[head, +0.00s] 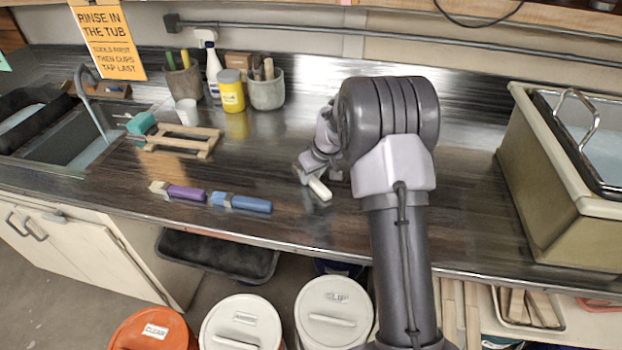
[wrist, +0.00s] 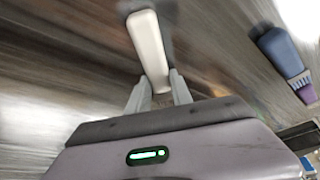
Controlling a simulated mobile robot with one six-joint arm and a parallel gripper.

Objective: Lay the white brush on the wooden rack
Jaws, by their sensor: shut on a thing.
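The white brush (head: 320,189) is in my gripper, over the dark counter right of the other brushes. In the wrist view the white brush (wrist: 149,48) sits between the two fingers, its pale handle pointing away from the gripper body. My gripper (wrist: 158,92) is shut on it. In the head view my gripper (head: 315,179) is partly hidden by my own arm. The wooden rack (head: 183,141) lies on the counter to the left, near the sink, with bare slats showing. I cannot tell whether the brush touches the counter.
A purple brush (head: 186,193) and a blue brush (head: 250,204) lie near the counter's front edge. Behind the rack stand a white cup (head: 188,112), a yellow jar (head: 231,91) and a tool pot (head: 267,91). A teal block (head: 141,123) is at the rack's left end. A large tub (head: 560,190) stands right.

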